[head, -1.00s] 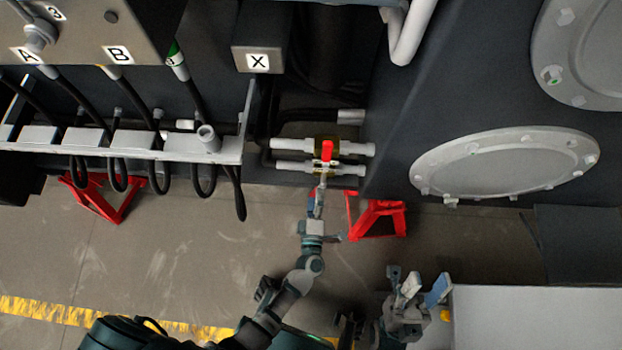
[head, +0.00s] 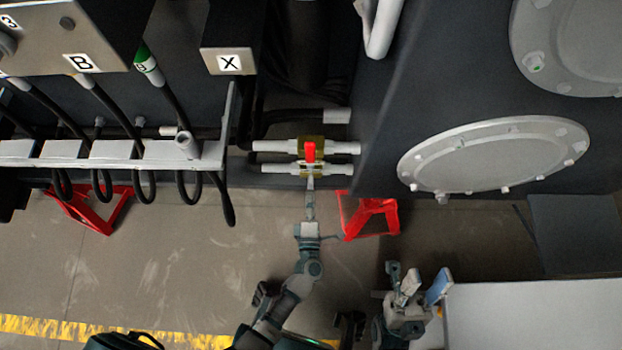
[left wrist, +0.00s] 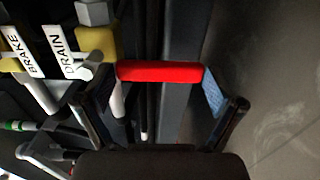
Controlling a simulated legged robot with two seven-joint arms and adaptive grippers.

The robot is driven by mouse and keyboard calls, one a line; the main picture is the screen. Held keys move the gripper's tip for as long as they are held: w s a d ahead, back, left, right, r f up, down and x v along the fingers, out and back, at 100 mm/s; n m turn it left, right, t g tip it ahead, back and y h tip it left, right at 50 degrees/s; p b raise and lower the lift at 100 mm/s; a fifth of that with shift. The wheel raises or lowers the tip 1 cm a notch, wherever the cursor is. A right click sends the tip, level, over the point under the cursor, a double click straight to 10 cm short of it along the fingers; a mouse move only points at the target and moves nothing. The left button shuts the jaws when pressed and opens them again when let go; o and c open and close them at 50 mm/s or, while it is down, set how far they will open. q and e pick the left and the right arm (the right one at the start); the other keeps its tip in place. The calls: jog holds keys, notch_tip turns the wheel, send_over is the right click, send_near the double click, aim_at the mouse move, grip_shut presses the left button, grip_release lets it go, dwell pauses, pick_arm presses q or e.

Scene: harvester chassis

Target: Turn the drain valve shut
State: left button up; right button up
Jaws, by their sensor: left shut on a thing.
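The drain valve's red handle (head: 310,151) sits in front of the yellow valve bodies on two light pipes in the head view. In the left wrist view the red handle (left wrist: 160,72) lies crosswise between the fingers of my left gripper (left wrist: 155,88), which is shut on it. A white DRAIN label (left wrist: 62,52) shows on the pipe beside a yellow valve body (left wrist: 97,42). In the head view my left gripper (head: 310,178) reaches up from below to the handle; its fingertips are small there. My right gripper (head: 422,287) is open and empty, low and right of the valve.
A second pipe bears a BRAKE label (left wrist: 20,50). A red stand (head: 370,216) is on the floor right of my left arm. A rail with black hoses (head: 100,153) hangs at left. A round flanged cover (head: 505,157) is on the right wall. Floor below the valve is open.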

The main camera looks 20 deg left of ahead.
pick_arm(q)
jog(key=o, duration=1.3)
jog(key=shift+s+f, duration=0.1)
jog(key=shift+f, duration=0.2)
jog(key=shift+r, duration=0.2)
jog(key=shift+a, duration=0.1)
